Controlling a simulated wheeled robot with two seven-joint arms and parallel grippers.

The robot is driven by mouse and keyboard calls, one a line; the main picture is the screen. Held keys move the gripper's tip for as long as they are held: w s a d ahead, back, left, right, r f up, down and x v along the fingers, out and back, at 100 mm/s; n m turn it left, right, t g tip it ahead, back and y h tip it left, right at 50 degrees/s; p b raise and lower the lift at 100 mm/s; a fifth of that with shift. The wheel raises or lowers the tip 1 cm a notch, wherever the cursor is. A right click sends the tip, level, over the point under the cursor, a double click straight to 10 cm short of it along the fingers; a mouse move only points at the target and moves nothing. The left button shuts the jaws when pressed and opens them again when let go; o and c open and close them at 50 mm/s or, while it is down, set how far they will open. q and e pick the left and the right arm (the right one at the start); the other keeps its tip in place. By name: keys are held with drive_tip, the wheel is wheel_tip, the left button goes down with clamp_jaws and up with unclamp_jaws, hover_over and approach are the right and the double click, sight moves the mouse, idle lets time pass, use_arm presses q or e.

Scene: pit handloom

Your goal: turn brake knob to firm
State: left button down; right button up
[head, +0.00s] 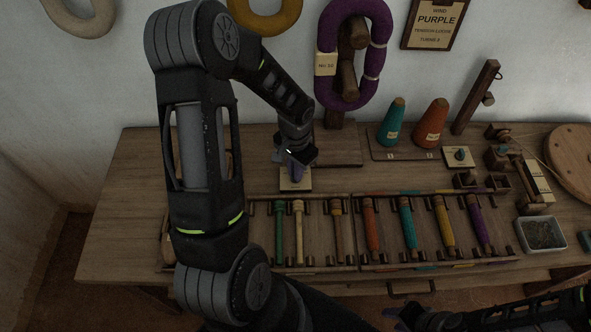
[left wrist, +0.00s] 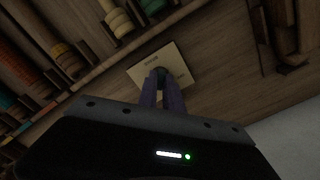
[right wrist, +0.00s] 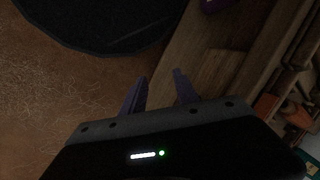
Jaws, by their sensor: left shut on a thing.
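A small cream plate (head: 306,184) lies on the wooden table, and a dark knob stands on it. In the left wrist view, the plate (left wrist: 178,62) carries small lettering too blurred to read. The knob's dark top (left wrist: 158,71) shows between my left fingers. My left gripper (head: 294,172) points down over the plate, its fingers (left wrist: 162,88) shut on the knob, which is mostly hidden. Which way the knob points cannot be told. My right gripper (right wrist: 160,88) is open and empty, low near the table's front edge.
A rack (head: 345,262) of several coloured bobbins lies just in front of the plate. Teal (head: 393,122) and orange (head: 430,124) cones stand to the right. A purple hank (head: 328,52) hangs behind.

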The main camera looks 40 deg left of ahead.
use_arm(q)
drive_tip(key=shift+m, duration=1.5)
drive_tip(key=c, duration=1.5)
unclamp_jaws()
wheel_tip(320, 180, up, 8)
drive_tip(key=shift+f, duration=0.1)
